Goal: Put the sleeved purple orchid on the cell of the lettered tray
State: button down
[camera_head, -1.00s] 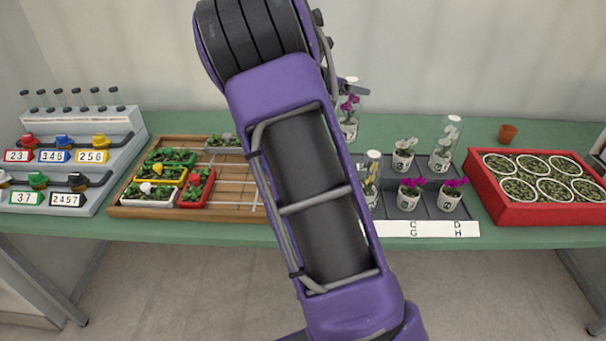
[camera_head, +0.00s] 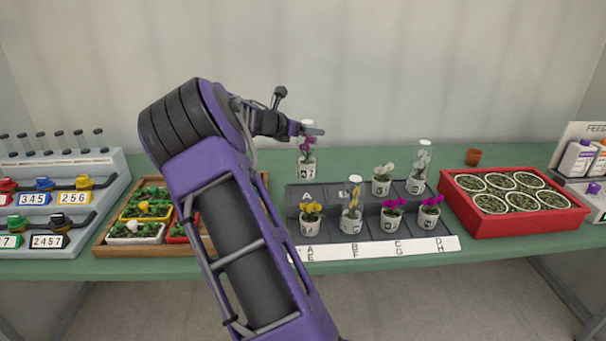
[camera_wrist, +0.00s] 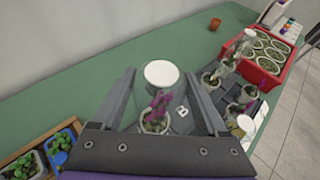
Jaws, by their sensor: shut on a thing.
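The sleeved purple orchid (camera_head: 307,146) is in a white pot inside a clear sleeve. My gripper (camera_head: 312,130) is shut on the sleeve near its top and holds the orchid upright, by the back left of the lettered tray (camera_head: 335,196). I cannot tell the gap under the pot. In the wrist view the jaws (camera_wrist: 163,90) flank the clear sleeve, with its white round top and the purple bloom (camera_wrist: 158,106) between them. A letter B shows on the tray beside the pot. The tray's back left cells look empty.
Sleeved and bare orchids fill the tray's front row; a white orchid (camera_head: 382,178) and a sleeved white one (camera_head: 420,168) stand at back right. A red crate (camera_head: 510,222) is right of the tray. A wooden seedling tray (camera_head: 103,242) is left. Green bench (camera_head: 350,158) is clear behind.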

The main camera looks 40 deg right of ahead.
aim_at(307, 150)
jog(key=shift+f+b, duration=0.5)
jog(key=shift+f, duration=3)
jog(key=shift+f, duration=0.2)
grip_release()
jog(key=shift+r, duration=0.1)
jog(key=shift+a+r, duration=0.1)
jog(key=shift+r, duration=0.1)
jog(key=v, duration=1.1)
jog(key=shift+s+a+p, duration=0.15)
jog(key=shift+a+p, duration=0.15)
jog(key=shift+a, duration=0.1)
